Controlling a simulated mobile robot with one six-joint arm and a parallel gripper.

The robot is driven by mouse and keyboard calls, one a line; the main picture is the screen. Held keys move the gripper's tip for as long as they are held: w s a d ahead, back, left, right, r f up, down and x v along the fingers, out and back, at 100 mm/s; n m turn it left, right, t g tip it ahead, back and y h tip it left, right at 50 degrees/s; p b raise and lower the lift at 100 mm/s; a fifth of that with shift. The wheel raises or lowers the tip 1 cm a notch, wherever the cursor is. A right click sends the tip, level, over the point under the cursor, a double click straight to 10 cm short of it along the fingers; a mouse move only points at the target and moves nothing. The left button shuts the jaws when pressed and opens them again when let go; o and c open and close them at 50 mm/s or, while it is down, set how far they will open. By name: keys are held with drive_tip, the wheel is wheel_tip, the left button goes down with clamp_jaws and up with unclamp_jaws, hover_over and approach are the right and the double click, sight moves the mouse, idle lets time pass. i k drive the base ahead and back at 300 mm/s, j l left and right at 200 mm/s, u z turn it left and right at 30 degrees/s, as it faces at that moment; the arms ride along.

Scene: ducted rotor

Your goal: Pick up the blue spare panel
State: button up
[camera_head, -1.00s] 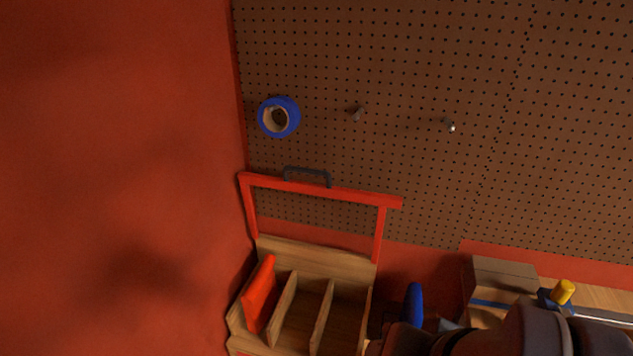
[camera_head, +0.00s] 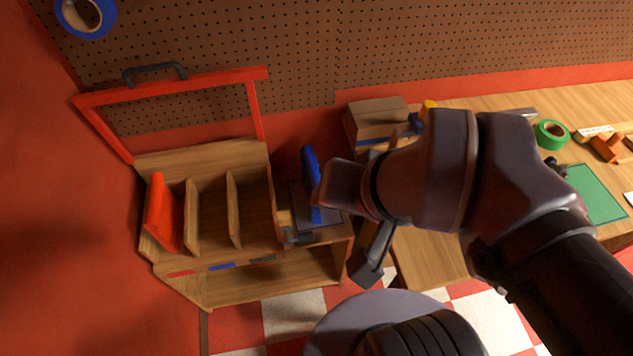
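The blue spare panel (camera_head: 310,168) stands upright, seen nearly edge-on, above a dark mat (camera_head: 330,230) at the right end of the wooden rack (camera_head: 213,289). My gripper (camera_head: 323,192) is at the end of my arm, right beside the panel on its right. My wrist hides the fingers and part of the panel. I cannot tell whether the fingers are open or touch the panel.
A red panel (camera_head: 163,215) stands in the rack's left slot; the other slots look empty. A red frame (camera_head: 175,84) with a dark handle rises behind. A cardboard box (camera_head: 375,118) and a wooden bench (camera_head: 480,101) with green tape (camera_head: 552,134) lie right. A pegboard is behind.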

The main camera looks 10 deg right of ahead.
sight(310, 167)
drive_tip(key=i+j+z, duration=0.2)
drive_tip(key=z, duration=0.2)
drive_tip(key=i+j+z, duration=0.1)
drive_tip(key=j+z, duration=0.3)
drive_tip(key=i+j+z, duration=0.1)
drive_tip(key=j+z, duration=0.35)
drive_tip(key=l, duration=0.1)
